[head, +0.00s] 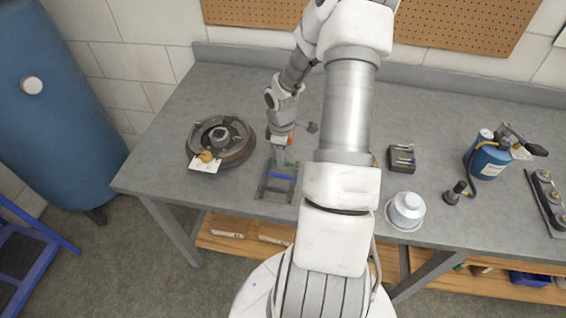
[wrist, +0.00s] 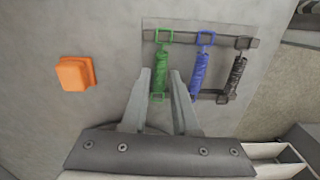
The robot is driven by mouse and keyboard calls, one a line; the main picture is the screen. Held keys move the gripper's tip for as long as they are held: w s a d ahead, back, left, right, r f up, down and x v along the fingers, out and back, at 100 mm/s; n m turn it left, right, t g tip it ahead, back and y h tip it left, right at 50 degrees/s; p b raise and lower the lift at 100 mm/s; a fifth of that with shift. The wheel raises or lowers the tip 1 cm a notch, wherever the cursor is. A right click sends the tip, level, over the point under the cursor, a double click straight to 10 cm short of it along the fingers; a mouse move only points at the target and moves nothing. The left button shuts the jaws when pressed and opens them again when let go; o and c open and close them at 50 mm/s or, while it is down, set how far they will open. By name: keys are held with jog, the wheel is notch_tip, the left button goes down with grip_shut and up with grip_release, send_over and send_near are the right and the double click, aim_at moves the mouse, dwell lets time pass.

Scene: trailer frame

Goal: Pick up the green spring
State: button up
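The green spring (wrist: 160,67) hangs lengthwise on a dark rack (wrist: 218,42) in the wrist view, the leftmost of three springs. The blue spring (wrist: 200,68) is beside it, and a black spring (wrist: 236,75) is at the right. My gripper (wrist: 160,75) is open, with its two fingertips seen on either side of the green spring's lower half. I cannot tell whether the fingers touch it. In the head view my gripper (head: 281,160) is over the rack (head: 277,186) near the bench's front edge, and the green spring is mostly hidden there.
An orange block (wrist: 75,73) lies left of the rack. On the grey bench (head: 240,90), a brake drum assembly (head: 221,141) with a tag stands left. A dark tray (head: 402,158), a white cup-like part (head: 405,211) and a blue torch (head: 488,160) stand right.

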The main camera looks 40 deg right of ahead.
grip_shut()
jog(key=shift+r, duration=0.5)
jog(key=r, duration=0.2)
jog(key=d+r, duration=0.1)
jog(key=r, duration=0.1)
jog(key=shift+s+d, duration=0.1)
jog(key=shift+s, duration=0.3)
jog(key=s+d+r+p, duration=0.4)
jog(key=s+d+r, duration=0.2)
jog(key=d+r, duration=0.2)
jog(key=shift+s+r, duration=0.15)
jog(key=shift+r, duration=0.5)
jog(key=shift+f, duration=0.1)
